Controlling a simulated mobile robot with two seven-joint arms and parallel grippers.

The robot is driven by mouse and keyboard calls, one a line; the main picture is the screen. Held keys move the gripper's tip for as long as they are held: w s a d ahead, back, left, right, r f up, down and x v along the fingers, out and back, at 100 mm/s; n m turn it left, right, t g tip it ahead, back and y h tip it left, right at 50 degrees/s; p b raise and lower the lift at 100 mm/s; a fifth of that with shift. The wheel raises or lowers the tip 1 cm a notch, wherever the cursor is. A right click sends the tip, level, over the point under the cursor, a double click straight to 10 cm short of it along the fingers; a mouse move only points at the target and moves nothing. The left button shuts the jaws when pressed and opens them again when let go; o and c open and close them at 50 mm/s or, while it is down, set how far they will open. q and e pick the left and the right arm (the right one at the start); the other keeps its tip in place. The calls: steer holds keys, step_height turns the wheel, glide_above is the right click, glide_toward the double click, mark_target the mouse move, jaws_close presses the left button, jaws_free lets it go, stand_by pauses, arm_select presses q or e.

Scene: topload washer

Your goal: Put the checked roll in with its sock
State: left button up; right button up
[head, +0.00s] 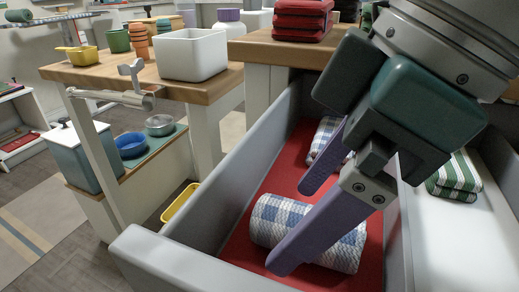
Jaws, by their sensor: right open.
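A blue-and-white checked roll (275,215) lies on the red floor of a grey-walled bin (228,180). A second blue-and-white checked piece (322,135) lies farther back in the same bin, partly hidden by my gripper; I cannot tell whether it is a roll or the sock. My right gripper (292,228) has purple fingers and is open. One finger crosses in front of the near roll and the other is beyond it; I cannot tell whether they touch it. No sock can be clearly made out. My left gripper is not in view.
A green-and-white striped cloth (460,175) lies in the white section right of the bin. A wooden table (220,84) at the left holds a white box (192,55) and several cups. Red folded items (300,20) sit on a wooden top behind. The bin walls stand close around my gripper.

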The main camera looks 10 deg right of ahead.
steer(key=p+v, duration=0.4)
steer(key=v, duration=0.7)
steer(key=shift+r+p, duration=0.25)
steer(key=shift+p, duration=0.05)
